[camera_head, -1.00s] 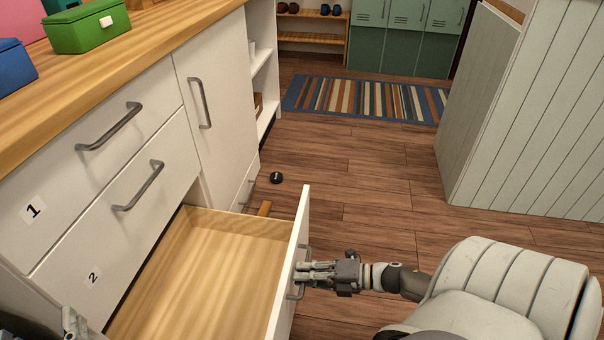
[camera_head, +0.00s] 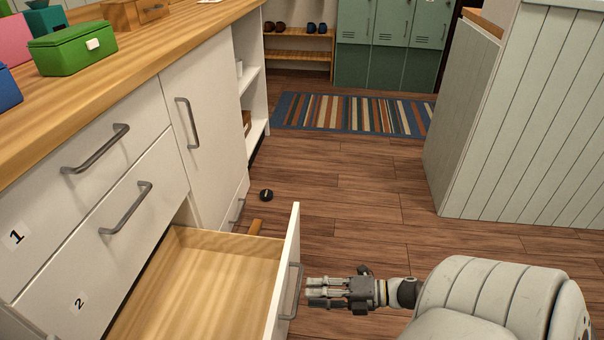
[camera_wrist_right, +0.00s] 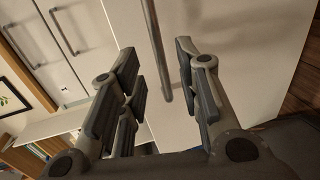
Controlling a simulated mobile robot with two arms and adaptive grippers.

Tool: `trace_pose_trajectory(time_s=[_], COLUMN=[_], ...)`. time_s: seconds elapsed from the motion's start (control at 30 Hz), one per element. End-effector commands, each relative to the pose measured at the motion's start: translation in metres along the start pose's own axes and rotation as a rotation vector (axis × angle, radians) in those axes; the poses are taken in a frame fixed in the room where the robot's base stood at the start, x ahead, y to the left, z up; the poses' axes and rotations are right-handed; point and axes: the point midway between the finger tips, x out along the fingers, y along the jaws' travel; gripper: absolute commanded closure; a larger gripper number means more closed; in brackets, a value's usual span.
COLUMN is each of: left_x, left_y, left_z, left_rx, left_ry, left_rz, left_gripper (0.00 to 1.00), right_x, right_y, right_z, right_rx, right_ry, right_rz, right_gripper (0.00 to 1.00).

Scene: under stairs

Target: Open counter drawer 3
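The drawer below the one marked 2 stands far out from the white counter; its wooden inside (camera_head: 200,285) is empty. Its own number label is not visible. Its front panel (camera_head: 284,262) carries a grey bar handle (camera_head: 294,290). My right gripper (camera_head: 310,291) is just right of this handle, with a small gap between fingertips and bar. In the right wrist view its fingers (camera_wrist_right: 156,76) are spread, and the handle (camera_wrist_right: 157,45) shows ahead between them, not gripped. My left gripper is out of view.
Closed drawers 1 (camera_head: 60,205) and 2 (camera_head: 100,250) sit above the open one. A green box (camera_head: 75,50) stands on the wooden countertop (camera_head: 150,52). A small black round object (camera_head: 266,195) lies on the floor beyond the drawer. Open floor (camera_head: 365,205) lies to the right.

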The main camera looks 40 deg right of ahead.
Motion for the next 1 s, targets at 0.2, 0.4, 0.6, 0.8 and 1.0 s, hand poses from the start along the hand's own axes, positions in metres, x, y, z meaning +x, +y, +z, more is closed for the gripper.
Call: trace_pose_trajectory(time_s=[0.2, 0.4, 0.6, 0.8, 1.0], left_x=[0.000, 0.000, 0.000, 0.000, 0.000], left_y=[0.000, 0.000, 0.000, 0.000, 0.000], left_z=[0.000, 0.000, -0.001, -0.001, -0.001], left_rx=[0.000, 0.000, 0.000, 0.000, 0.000], left_ry=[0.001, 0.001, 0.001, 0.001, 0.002], left_rz=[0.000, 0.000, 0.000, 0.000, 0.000], left_gripper=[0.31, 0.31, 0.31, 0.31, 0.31], right_x=[-0.043, -0.064, -0.068, -0.068, -0.068], right_y=[-0.001, -0.001, 0.000, 0.000, 0.000], right_z=[0.000, 0.000, 0.000, 0.000, 0.000], right_rx=[0.002, -0.001, -0.001, -0.001, -0.001], right_ry=[-0.001, 0.000, 0.000, 0.000, 0.000], right_rz=[-0.003, -0.002, 0.000, 0.000, 0.000], right_gripper=[0.68, 0.68, 0.68, 0.68, 0.68])
